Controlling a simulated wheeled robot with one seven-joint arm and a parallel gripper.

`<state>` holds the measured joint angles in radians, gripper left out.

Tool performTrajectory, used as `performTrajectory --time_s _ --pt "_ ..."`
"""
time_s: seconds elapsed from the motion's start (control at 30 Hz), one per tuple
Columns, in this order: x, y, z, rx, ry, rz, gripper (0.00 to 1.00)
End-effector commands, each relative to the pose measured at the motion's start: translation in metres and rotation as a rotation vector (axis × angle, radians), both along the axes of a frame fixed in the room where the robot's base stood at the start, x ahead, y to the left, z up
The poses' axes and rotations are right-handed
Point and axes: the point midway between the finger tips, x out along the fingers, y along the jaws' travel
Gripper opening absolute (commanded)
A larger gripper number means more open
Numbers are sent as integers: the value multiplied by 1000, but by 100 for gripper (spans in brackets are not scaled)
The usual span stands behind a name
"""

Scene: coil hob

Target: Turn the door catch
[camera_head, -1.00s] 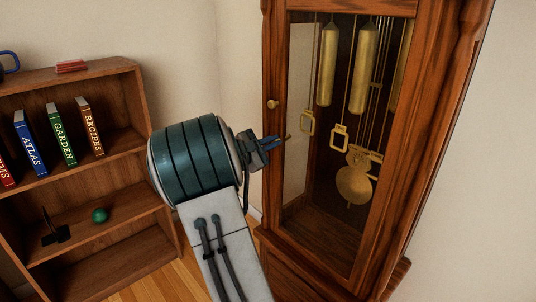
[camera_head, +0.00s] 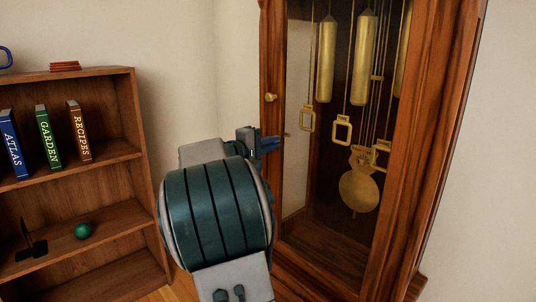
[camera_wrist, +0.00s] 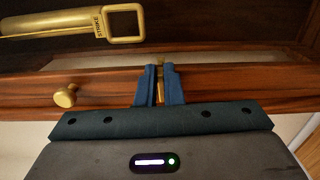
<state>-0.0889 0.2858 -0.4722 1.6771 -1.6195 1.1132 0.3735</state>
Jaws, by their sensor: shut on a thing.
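The door catch (camera_wrist: 160,88) is a small brass piece on the wooden door frame of a tall clock case (camera_head: 428,160). In the wrist view my gripper (camera_wrist: 159,86) has its blue fingers on both sides of the catch and is shut on it. The fingers hide part of the catch, so its exact turn is hard to tell. In the head view my gripper (camera_head: 270,143) is at the left stile of the door, below a round brass knob (camera_head: 270,97). The knob also shows in the wrist view (camera_wrist: 66,96), left of the fingers.
Brass weights (camera_head: 326,60) and a round pendulum (camera_head: 359,190) hang behind the door opening. A wooden bookshelf (camera_head: 125,150) with books and a green ball (camera_head: 83,231) stands to the left. Bare wall lies between the shelf and the clock.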

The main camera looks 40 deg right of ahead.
Motion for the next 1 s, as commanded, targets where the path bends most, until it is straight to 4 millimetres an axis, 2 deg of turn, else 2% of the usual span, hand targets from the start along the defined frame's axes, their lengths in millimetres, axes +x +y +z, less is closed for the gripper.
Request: performTrajectory --time_s 0.67,0.7,0.77,1.0 --pt "4 2 3 -1 -63 12 0" --pt "4 2 3 0 -63 12 15" --pt "3 2 3 0 -63 11 29" --pt "1 0 1 3 -60 4 29"
